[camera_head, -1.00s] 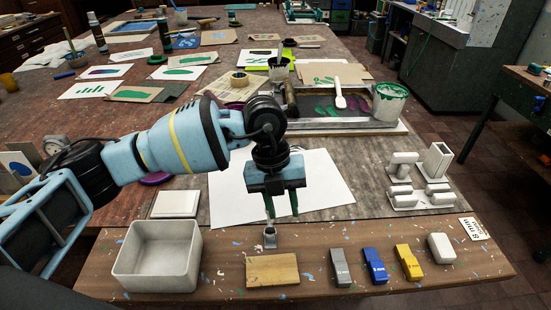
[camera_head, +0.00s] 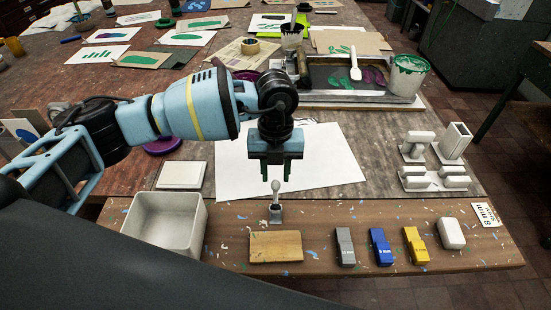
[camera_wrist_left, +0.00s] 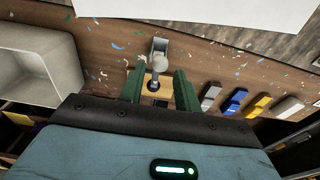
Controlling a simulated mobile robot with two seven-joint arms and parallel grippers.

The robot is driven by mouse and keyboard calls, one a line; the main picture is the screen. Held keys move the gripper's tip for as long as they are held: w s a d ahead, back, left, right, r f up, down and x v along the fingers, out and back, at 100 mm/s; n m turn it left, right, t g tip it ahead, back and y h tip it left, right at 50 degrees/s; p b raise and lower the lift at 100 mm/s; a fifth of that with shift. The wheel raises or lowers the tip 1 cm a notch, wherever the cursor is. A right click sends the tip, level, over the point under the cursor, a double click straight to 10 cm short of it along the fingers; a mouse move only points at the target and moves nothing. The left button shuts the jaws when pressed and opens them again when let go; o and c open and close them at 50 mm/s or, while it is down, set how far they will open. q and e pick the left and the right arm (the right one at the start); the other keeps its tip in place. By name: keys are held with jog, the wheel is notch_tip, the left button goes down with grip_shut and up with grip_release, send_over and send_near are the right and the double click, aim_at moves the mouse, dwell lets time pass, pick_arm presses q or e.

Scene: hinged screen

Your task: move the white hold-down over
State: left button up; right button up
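A small upright white piece with a rounded top (camera_head: 276,188) stands in a grey metal holder (camera_head: 275,216) on the front wooden board; I take it for the white hold-down. My left gripper (camera_head: 276,178) points down just above its rounded top, with the two green fingers apart. In the left wrist view the rounded top (camera_wrist_left: 159,63) shows between and beyond the open fingertips (camera_wrist_left: 160,78), and the grey holder (camera_wrist_left: 159,46) behind it. No grip on it shows. A white block (camera_head: 451,233) lies at the right end of a row. My right gripper is out of view.
The board also holds a white open bin (camera_head: 165,224), a wooden plate (camera_head: 275,246), and grey (camera_head: 344,247), blue (camera_head: 380,247) and yellow (camera_head: 416,245) blocks. White fixtures (camera_head: 436,178) stand at right. A bare white sheet (camera_head: 325,165) lies behind the gripper.

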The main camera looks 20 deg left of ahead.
aim_at(276, 181)
pick_arm(q)
notch_tip(276, 181, down, 3)
jog(key=shift+s+f, duration=0.1)
jog(key=shift+c, duration=0.4)
jog(key=c, duration=0.4)
jog(key=shift+r, duration=0.2)
jog(key=shift+c, duration=0.2)
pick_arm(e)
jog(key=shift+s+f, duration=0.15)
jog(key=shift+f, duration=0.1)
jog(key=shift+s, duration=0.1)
pick_arm(q)
jog(key=shift+w+a+f+b, duration=0.15)
jog(key=shift+w+f+b, duration=0.1)
jog(key=shift+w, duration=0.2)
jog(key=shift+w+a+f+b, duration=0.1)
jog(key=shift+w+f+b, duration=0.15)
jog(key=shift+w, duration=0.2)
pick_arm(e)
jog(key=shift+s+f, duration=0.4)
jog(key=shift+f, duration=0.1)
pick_arm(q)
jog(key=shift+f, duration=0.1)
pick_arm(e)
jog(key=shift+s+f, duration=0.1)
